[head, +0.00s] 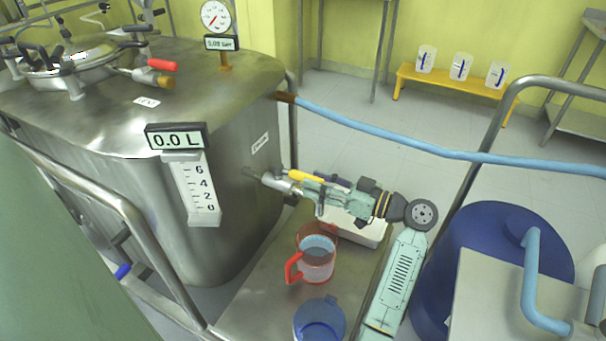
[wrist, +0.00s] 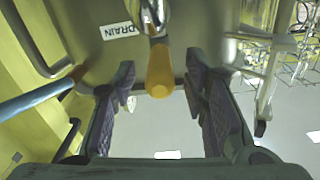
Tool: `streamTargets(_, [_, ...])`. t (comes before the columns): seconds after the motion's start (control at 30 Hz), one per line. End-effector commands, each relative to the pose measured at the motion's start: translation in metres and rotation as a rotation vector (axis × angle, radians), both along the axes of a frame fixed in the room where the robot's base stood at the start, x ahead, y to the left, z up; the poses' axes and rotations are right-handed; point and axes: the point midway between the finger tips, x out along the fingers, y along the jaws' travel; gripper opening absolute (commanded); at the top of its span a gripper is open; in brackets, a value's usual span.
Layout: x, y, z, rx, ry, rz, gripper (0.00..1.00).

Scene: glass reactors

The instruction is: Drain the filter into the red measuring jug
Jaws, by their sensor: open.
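The steel filter vessel (head: 110,200) stands at left, with a display reading 0.0 L (head: 177,137) and a level scale (head: 193,188). Its drain valve (head: 272,180) sticks out at right and has a yellow handle (head: 303,175). The red measuring jug (head: 315,267) stands upright on the steel platform below, near the valve outlet; its contents are unclear. My gripper (head: 314,190) is open at the valve. In the wrist view the yellow handle (wrist: 160,75) lies between the open fingers (wrist: 160,90), with a gap on both sides, below the DRAIN label (wrist: 120,30).
A blue jug (head: 320,320) stands in front of the red one. A white tray (head: 365,233) lies behind it, under my arm. A blue drum (head: 500,250) is at right, with railings (head: 500,110) around. A blue hose (head: 420,149) crosses behind. Several white jugs stand on a yellow bench (head: 455,82).

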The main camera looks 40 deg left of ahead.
Motion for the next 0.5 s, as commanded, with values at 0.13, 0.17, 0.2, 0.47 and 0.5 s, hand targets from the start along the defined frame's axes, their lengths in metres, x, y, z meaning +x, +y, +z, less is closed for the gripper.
streamTargets(0.13, [-0.006, 0.024, 0.002, 0.000, 0.000, 0.002, 0.41])
streamTargets(0.17, [-0.007, 0.028, 0.001, -0.001, 0.000, 0.002, 0.41])
streamTargets(0.2, [-0.008, 0.032, 0.001, 0.000, 0.000, 0.001, 0.41])
streamTargets(0.47, [-0.010, 0.042, 0.000, 0.000, 0.000, -0.001, 0.41])
streamTargets(0.5, [-0.010, 0.042, 0.000, 0.000, 0.000, -0.001, 0.41])
